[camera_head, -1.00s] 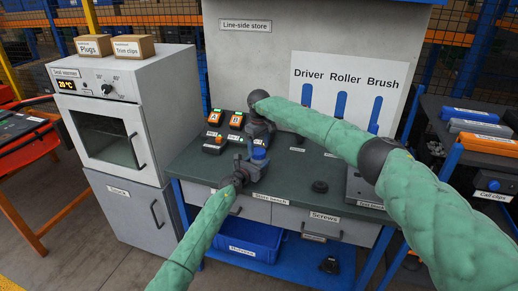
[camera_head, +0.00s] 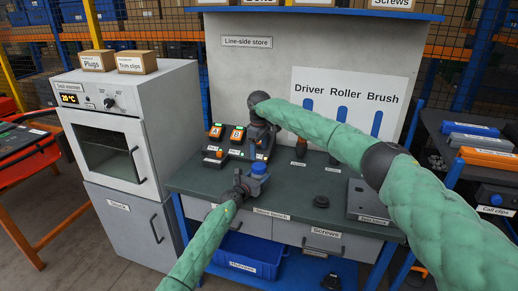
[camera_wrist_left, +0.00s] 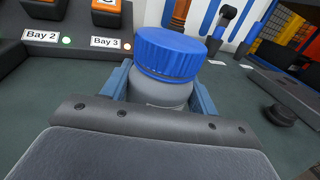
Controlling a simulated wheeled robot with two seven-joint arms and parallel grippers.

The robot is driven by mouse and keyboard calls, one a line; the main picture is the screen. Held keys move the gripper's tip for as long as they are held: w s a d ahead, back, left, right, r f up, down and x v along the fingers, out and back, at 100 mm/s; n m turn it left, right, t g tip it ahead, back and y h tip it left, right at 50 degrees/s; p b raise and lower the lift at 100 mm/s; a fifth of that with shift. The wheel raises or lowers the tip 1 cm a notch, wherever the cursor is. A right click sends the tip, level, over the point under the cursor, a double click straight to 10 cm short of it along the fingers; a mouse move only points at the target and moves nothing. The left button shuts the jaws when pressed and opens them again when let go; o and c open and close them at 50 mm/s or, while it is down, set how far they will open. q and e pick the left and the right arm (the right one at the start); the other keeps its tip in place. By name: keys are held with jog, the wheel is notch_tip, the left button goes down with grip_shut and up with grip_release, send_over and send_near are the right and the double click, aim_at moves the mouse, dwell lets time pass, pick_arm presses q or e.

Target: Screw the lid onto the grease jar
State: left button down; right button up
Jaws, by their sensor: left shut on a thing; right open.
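The grey grease jar (camera_wrist_left: 160,92) fills the middle of the left wrist view, with its ribbed blue lid (camera_wrist_left: 170,52) sitting on its mouth. How tightly the lid is seated I cannot tell. My left gripper (camera_head: 255,182) is shut around the jar, its blue fingers on both sides of the body. It holds the jar upright at the front of the bench, and the lid (camera_head: 259,167) faces up in the head view. My right gripper (camera_head: 262,150) points down just above and behind the lid, open and apart from it. Its fingertips are small and partly hidden.
Bay units with orange tops (camera_head: 236,134) stand behind left on the dark bench (camera_head: 290,190). An orange-handled tool (camera_head: 301,146) stands near the back panel. A black round piece (camera_head: 321,201) and a grey box (camera_head: 368,200) are to the right. The bench middle is mostly clear.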

jog(key=n, duration=0.5)
jog(key=shift+r, duration=0.2)
jog(key=n, duration=0.6)
jog(key=shift+r, duration=0.1)
jog(key=n, duration=0.9)
jog(key=shift+s+n, duration=0.1)
jog(key=shift+n, duration=0.2)
jog(key=n, duration=1)
jog(key=shift+n, duration=0.4)
jog(key=n, duration=0.5)
jog(key=shift+s+n, duration=0.1)
jog(key=shift+n, duration=0.2)
jog(key=n, duration=0.5)
